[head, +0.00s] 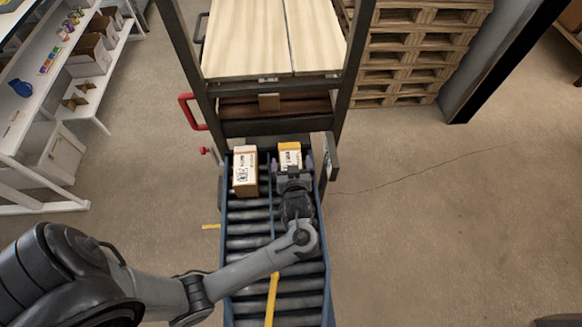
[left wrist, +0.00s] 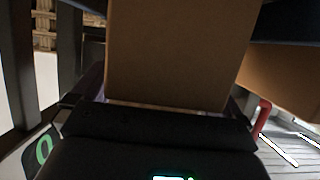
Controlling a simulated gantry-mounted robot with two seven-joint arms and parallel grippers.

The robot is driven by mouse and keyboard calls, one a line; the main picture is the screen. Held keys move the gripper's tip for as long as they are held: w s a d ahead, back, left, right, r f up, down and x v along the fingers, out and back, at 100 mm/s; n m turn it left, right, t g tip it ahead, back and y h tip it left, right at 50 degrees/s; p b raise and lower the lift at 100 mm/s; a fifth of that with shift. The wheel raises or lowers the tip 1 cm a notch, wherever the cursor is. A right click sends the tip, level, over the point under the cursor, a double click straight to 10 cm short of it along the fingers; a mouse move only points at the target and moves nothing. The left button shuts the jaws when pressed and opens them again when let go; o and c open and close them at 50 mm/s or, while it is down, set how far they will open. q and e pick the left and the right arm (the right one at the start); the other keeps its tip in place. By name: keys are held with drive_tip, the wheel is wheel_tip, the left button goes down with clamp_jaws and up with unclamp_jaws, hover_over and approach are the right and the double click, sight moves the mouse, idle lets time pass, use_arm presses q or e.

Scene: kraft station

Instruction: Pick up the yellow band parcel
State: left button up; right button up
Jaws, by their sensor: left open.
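The yellow band parcel (head: 289,157) is a small box with a yellow top and a white label. It stands at the far end of the roller conveyor, in the right lane. My left gripper (head: 292,165) is open at its near end, with one finger on either side of it. In the left wrist view a plain brown box face (left wrist: 180,50) fills the space ahead of the gripper (left wrist: 168,100), between the fingers. I cannot tell whether the fingers touch it. The near part of the parcel is hidden by the gripper in the head view. My right gripper is out of view.
A second parcel (head: 245,172), brown with a white top, stands close by in the left lane, past a thin divider. The roller conveyor (head: 248,245) has blue side rails and a dark frame at its far end. White shelves (head: 60,115) stand at left, stacked pallets (head: 405,50) behind.

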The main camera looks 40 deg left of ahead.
use_arm(q)
drive_tip(key=c, duration=1.1)
drive_tip(key=shift+c, duration=0.5)
drive_tip(key=shift+r, duration=0.1)
